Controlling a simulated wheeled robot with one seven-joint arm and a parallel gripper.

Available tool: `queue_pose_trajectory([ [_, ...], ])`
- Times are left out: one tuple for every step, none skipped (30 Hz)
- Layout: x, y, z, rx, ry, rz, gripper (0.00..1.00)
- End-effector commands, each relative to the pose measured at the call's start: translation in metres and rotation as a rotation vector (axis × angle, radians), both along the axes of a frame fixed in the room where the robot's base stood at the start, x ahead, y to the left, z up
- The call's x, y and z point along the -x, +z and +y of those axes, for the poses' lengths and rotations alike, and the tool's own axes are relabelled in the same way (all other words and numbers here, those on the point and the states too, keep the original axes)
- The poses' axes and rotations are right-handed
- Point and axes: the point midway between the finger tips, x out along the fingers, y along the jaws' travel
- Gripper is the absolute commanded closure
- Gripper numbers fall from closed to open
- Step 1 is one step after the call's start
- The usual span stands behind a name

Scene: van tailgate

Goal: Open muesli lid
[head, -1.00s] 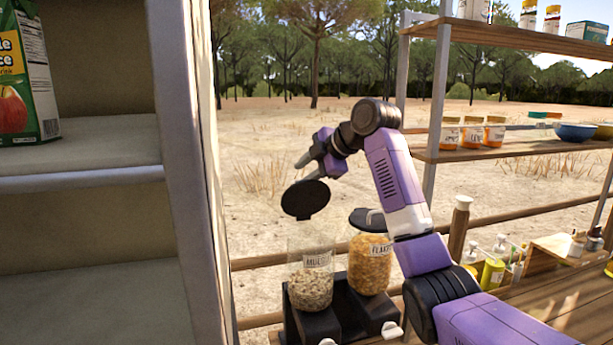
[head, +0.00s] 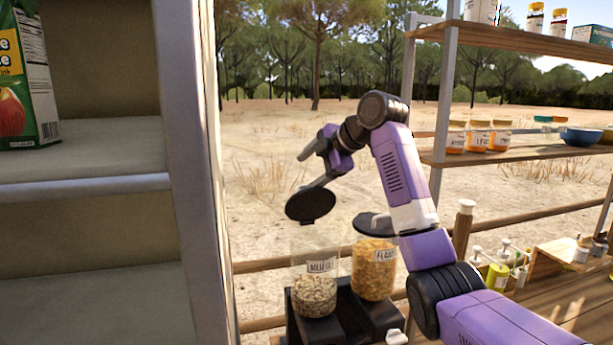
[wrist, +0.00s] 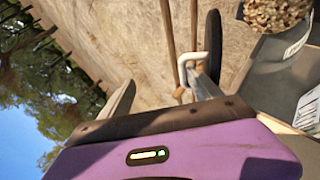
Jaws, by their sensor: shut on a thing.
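The muesli dispenser (head: 316,294) is a clear container, partly filled with muesli, with a white label. It stands on a black base. Its round black lid (head: 310,206) is tilted up above the container's mouth, with its flat face towards the head camera. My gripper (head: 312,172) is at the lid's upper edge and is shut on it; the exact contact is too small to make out. In the wrist view, the lid (wrist: 213,42) shows nearly edge-on as a dark strip beside one finger. The muesli (wrist: 274,12) shows at the top right there.
A flakes dispenser (head: 374,275) with a black lid (head: 374,224) stands close on the right, near my forearm. A pale cabinet wall (head: 190,150) rises on the left. A shelf rack (head: 530,148) with jars and a bowl stands at right. Open ground lies behind.

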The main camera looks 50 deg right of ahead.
Motion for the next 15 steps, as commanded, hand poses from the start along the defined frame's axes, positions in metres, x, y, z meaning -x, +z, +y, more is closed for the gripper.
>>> queue_pose_trajectory([
  [0.008,0.028,-0.014,0.027,-0.026,-0.043,0.57],
  [0.009,0.030,-0.015,0.027,-0.026,-0.043,0.53],
  [0.011,0.033,-0.015,0.028,-0.025,-0.044,0.50],
  [0.011,0.035,-0.015,0.028,-0.025,-0.044,0.46],
  [0.012,0.036,-0.015,0.027,-0.025,-0.043,0.45],
  [0.013,0.038,-0.016,0.028,-0.026,-0.043,0.43],
  [0.014,0.040,-0.016,0.027,-0.026,-0.043,0.59],
  [0.015,0.042,-0.016,0.027,-0.026,-0.043,0.83],
  [0.016,0.043,-0.016,0.024,-0.025,-0.041,0.83],
  [0.016,0.044,-0.016,0.024,-0.024,-0.039,0.83],
  [0.017,0.045,-0.016,0.022,-0.023,-0.037,0.83],
  [0.018,0.046,-0.016,0.021,-0.022,-0.036,0.83],
  [0.018,0.047,-0.016,0.020,-0.021,-0.035,0.83],
  [0.019,0.048,-0.016,0.020,-0.021,-0.035,0.83],
  [0.019,0.050,-0.016,0.020,-0.021,-0.034,0.83],
])
